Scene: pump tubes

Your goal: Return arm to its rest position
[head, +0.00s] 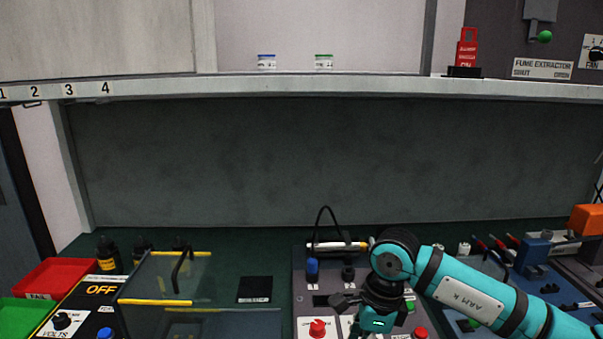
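My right arm (470,288), teal with black joints, comes in from the lower right and reaches over a grey control panel (300,268). Its wrist bends down at a round black and teal joint. My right gripper (362,325) hangs low over the panel, near a red knob (318,328). Its fingertips are partly hidden or cut off by the bottom edge, so I cannot tell whether it is open or holds anything. My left arm and gripper are not in view.
A clear box with yellow edges (160,301), a red bin (50,277) and a green bin (22,318) stand left. Orange and blue equipment (588,220) stands right. A shelf (250,87) spans above.

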